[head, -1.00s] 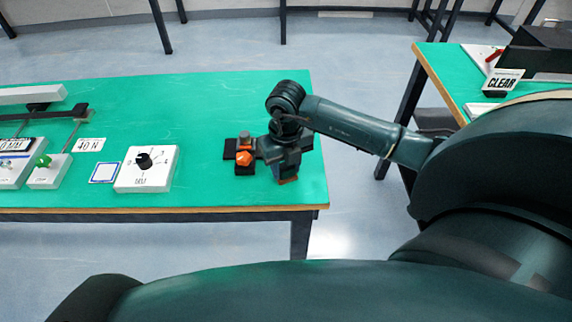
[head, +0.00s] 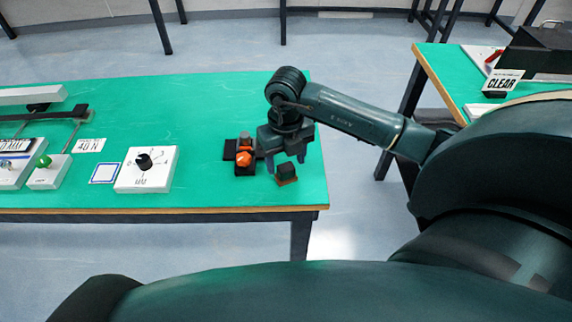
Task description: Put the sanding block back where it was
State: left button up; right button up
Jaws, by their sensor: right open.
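The sanding block (head: 287,173), small and dark with a brown lower edge, lies on the green table (head: 215,120) near its right front corner. My right gripper (head: 285,165) is open just above and behind the block, its fingers pointing down. The fingers look clear of the block, though the gap is hard to judge. My left gripper does not show.
Left of the block stands a dark item with an orange knob (head: 244,159). Further left are a white dial box (head: 146,169), a blue-framed square (head: 104,173) and a "40 N" label (head: 90,145). A second table (head: 446,66) is at the right.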

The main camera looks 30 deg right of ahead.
aim_at(286, 167)
notch_tip(286, 167, up, 9)
jog(key=s+a+f+n+g+y, duration=0.1)
jog(key=s+a+y, duration=0.35)
jog(key=a, duration=0.45)
jog(key=s+a+f+n+g+y, duration=0.1)
jog(key=s+a+n+y, duration=0.15)
jog(key=a+y, duration=0.45)
jog(key=a+r+m+t+y, duration=0.6)
jog(key=a+r+m+y, duration=0.2)
jog(key=r+m+y, duration=0.15)
jog(key=w+d+f+m+t+h, duration=0.1)
jog(key=d+f+m+t+h, duration=0.3)
jog(key=m+t+h, duration=0.45)
jog(key=w+d+f+m+t+h, duration=0.2)
jog(key=d+f+m+t+h, duration=0.25)
jog(key=m, duration=0.65)
jog(key=s+d+f+m+g+h, duration=0.1)
jog(key=s+f+m+g+h, duration=0.2)
jog(key=f, duration=1)
jog(key=s+m+g, duration=0.2)
jog(key=s+m, duration=0.1)
jog(key=s, duration=0.2)
jog(key=shift+d+f+g+h, duration=0.25)
jog(key=shift+d+g+h, duration=0.05)
